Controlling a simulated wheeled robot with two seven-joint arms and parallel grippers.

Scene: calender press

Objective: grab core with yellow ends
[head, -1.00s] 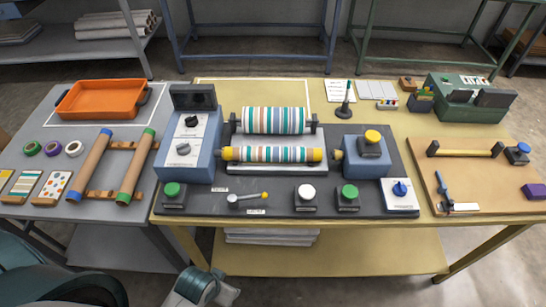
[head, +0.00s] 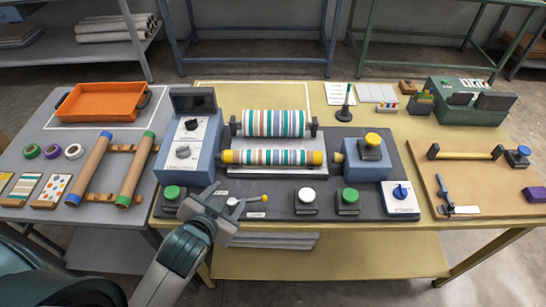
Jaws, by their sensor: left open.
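The core with yellow ends (head: 272,157) is the lower roller in the press at the centre of the yellow table. It lies level, wrapped in striped paper, with a yellow end showing at each side. A second striped roll (head: 273,123) sits above and behind it. My left gripper (head: 222,197) is open, over the front left of the press base beside the small lever. It is in front of and below the core's left end, apart from it. The exact gap between its fingers is hard to see. My right gripper is not in view.
A blue control box (head: 187,148) stands left of the core, and another blue box (head: 367,165) stands right. Buttons, including a white one (head: 307,197), line the front.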

